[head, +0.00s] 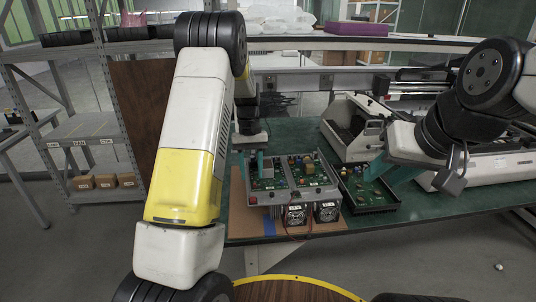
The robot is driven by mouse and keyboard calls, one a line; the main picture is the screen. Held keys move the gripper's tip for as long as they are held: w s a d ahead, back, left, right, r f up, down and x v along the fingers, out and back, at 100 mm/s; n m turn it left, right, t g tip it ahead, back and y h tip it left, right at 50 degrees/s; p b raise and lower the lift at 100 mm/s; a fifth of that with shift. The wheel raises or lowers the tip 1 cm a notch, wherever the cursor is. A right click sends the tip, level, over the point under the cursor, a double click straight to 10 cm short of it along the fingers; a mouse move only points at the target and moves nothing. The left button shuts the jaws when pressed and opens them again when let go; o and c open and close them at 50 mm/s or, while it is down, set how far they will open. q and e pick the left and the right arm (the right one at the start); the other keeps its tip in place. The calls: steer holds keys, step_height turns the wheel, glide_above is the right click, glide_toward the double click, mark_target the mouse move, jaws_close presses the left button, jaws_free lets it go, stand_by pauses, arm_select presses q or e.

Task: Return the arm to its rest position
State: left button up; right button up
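My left arm stands large in front, white and yellow, and folds over at the top. Its gripper (251,164) hangs behind the forearm, with two teal fingers apart over the left part of the grey electronics unit (320,192). Whether they touch the unit I cannot tell. My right arm comes in from the right. Its gripper (389,171) has teal fingers apart, above the black tray (377,208) with a green circuit board. Nothing shows between either pair of fingers.
The green table (440,205) carries the unit on a brown board (240,216). Two fans (297,215) and a red wire are at the unit's front. White bench equipment (345,118) stands behind. Shelving (85,130) is at the left. The table's front right is clear.

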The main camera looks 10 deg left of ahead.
arm_select(q)
steer(key=s+d+r+m+t+h, duration=0.1)
steer(key=s+r+t, duration=0.1)
steer(key=s+r, duration=0.45)
steer(key=s+r+t, duration=0.2)
steer(key=s+r, duration=0.2)
steer(key=r, duration=0.5)
steer(key=s+d+r+m+t, duration=0.1)
steer(key=s+r+t, duration=0.1)
steer(key=s, duration=0.6)
steer(key=s+d+r+m+t, duration=0.1)
steer(key=s+r+t, duration=0.2)
steer(key=s, duration=0.5)
steer(key=shift+s+r+m, duration=0.2)
steer(key=shift+r+m, duration=0.1)
steer(key=shift+m, duration=0.1)
